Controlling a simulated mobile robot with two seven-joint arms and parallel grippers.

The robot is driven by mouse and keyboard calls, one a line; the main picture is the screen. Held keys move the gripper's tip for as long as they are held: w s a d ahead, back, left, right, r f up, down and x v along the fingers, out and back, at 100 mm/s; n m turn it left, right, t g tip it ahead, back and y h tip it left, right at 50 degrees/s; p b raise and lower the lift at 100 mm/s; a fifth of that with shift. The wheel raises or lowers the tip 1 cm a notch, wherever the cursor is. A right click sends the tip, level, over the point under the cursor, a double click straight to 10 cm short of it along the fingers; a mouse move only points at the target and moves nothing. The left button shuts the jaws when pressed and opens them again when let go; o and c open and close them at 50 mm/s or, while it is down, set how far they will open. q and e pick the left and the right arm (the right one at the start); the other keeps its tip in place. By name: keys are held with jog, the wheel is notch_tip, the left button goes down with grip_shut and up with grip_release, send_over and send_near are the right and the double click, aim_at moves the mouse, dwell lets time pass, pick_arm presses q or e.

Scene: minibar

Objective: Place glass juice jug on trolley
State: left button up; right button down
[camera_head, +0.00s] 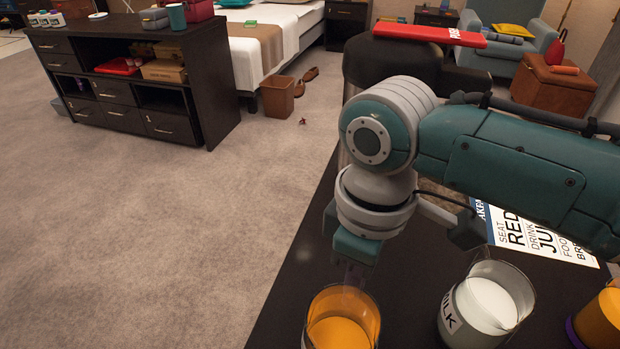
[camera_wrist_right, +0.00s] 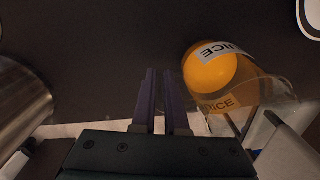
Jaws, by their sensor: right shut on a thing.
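A glass juice jug (camera_head: 340,322) with orange juice stands on a dark surface (camera_head: 285,310) at the bottom of the head view, cut off by the frame. It also shows in the right wrist view (camera_wrist_right: 212,72), with a white label. My right gripper (camera_head: 352,272) points down at its rim. In the right wrist view its purple fingers (camera_wrist_right: 165,95) are close together beside the jug, shut on it; the exact contact point is unclear. My left gripper is not in view. I cannot tell which surface is the trolley.
A milk jug (camera_head: 485,305) stands to the right, and another orange-filled jug (camera_head: 602,318) is at the right edge. A printed poster (camera_head: 535,238) lies behind them. Carpet (camera_head: 170,230) on the left is clear, with a dark cabinet (camera_head: 120,95) and a bin (camera_head: 278,97) beyond.

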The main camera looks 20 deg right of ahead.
jog(key=c, duration=1.4)
grip_release()
jog(key=shift+f, duration=0.15)
jog(key=o, duration=0.5)
jog(key=shift+c, duration=0.2)
